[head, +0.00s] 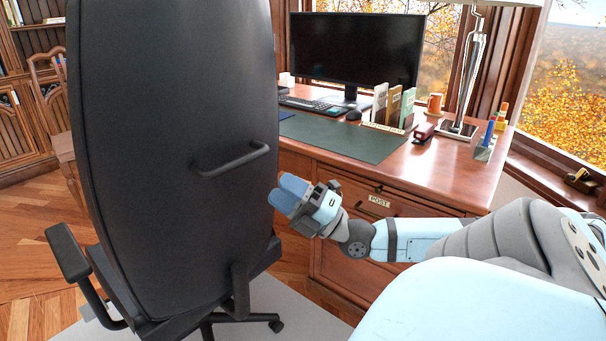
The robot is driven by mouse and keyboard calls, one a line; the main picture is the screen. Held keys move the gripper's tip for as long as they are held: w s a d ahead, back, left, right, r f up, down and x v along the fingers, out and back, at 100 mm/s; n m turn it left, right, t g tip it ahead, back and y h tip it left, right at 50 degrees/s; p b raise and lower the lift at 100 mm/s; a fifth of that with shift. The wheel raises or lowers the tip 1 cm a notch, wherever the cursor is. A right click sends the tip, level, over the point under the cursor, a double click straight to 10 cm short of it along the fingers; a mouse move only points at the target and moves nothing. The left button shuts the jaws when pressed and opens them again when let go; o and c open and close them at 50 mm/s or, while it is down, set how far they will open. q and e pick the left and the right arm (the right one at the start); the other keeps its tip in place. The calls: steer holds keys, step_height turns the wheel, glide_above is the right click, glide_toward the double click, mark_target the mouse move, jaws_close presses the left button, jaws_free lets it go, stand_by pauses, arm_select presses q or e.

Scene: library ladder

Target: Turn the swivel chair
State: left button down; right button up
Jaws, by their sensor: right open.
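The black swivel chair (150,110) fills the left of the head view, with the back of its tall backrest toward me. A black bar handle (232,159) sticks out from the backrest. One armrest (68,251) shows at the chair's left. My right gripper (287,193) comes in from the right and points left. It is open and empty, just right of the backrest and a little below and right of the handle. I see no contact with the handle. My left gripper is not in view.
A wooden desk (440,170) stands behind my right arm. A wooden chair (50,90) stands at the far left. Wood floor (30,225) is clear at left.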

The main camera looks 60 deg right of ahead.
steer(key=shift+v, duration=2)
